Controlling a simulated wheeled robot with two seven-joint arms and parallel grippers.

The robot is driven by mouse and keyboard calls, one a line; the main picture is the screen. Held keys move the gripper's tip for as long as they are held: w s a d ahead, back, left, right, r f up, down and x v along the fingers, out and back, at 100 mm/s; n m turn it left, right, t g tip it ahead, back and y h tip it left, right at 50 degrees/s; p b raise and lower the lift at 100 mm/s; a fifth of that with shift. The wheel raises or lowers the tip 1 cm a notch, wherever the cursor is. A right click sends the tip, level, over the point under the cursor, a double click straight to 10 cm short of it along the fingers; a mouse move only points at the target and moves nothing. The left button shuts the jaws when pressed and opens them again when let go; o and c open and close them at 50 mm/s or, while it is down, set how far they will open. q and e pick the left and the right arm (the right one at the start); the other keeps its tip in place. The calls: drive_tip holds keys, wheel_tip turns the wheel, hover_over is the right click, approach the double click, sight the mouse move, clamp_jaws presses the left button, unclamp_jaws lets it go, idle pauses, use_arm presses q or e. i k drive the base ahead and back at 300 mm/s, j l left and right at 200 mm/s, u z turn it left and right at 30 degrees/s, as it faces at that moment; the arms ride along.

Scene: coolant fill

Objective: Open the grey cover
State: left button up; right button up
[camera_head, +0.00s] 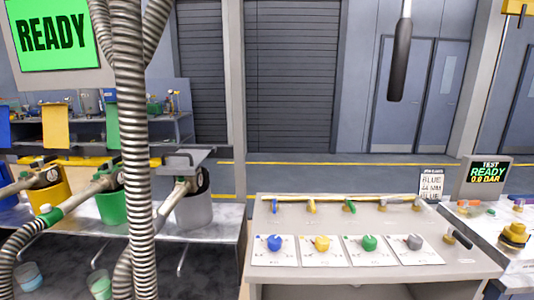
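The grey cover (184,161) is a flat plate at the left of the middle, lying roughly level above the grey bucket (193,211). A grey nozzle-like fitting with a round dark dial sits between the cover and the bucket. The yellow cover (56,127) and the green cover (112,127) stand upright to its left. A blue upright panel (4,127) is cut by the left edge. Neither of my grippers is in view.
Thick ribbed hoses (133,130) hang in the left foreground and hide part of the bench. Yellow (50,202) and green (112,208) buckets stand left of the grey one. A light table (370,275) with several coloured knobs is at the right. A dark cylinder (400,65) hangs above.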

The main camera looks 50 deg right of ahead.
sight(182, 162)
drive_tip(key=z, duration=1.05)
